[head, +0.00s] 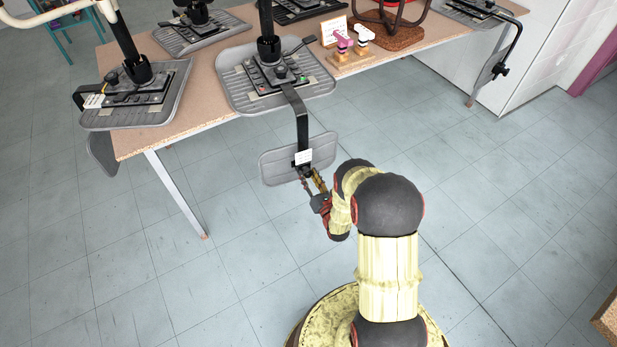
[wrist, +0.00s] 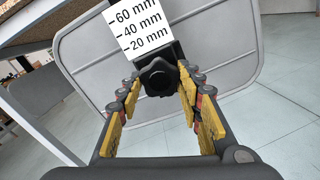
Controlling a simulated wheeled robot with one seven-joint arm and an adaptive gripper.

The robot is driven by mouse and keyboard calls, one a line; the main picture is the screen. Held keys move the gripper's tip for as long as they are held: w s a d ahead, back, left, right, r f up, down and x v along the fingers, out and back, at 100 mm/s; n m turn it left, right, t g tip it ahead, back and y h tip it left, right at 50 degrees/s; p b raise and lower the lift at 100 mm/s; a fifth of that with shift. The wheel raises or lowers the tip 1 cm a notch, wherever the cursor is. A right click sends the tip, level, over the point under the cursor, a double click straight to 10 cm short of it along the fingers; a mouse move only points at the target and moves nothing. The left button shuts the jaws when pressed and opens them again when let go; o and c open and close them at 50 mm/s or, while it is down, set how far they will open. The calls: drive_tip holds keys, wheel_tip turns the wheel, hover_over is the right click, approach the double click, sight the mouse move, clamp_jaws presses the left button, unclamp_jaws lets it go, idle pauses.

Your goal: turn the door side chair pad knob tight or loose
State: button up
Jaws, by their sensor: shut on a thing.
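A grey chair pad (head: 285,163) hangs off the table's front edge on a black bent bracket (head: 300,120) from an upturned chair seat (head: 240,92). In the wrist view the pad (wrist: 225,45) fills the background, with a dark star-shaped knob (wrist: 158,78) in front. A white scale label (wrist: 140,27) marked 20, 40 and 60 mm sits above the knob. My gripper (head: 310,181) is at the pad's lower middle. In the wrist view my gripper (wrist: 156,84) has its fingertips on either side of the knob, shut on it. The knob's thread is hidden.
The brown table (head: 130,138) carries several other stripped chairs, one at the left (head: 135,98). At the right end another black bracket with a knob (head: 500,70) hangs down near a purple frame (head: 598,62). A small stand (head: 350,57) holds pink and white pieces. The tiled floor is clear.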

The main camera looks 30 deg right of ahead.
idle(0.3)
drive_tip(key=o, duration=1.1)
drive_tip(key=shift+o, duration=0.3)
drive_tip(key=shift+s, duration=0.1)
drive_tip(key=s+a, duration=0.1)
drive_tip(key=s, duration=1)
drive_tip(key=shift+s, duration=0.4)
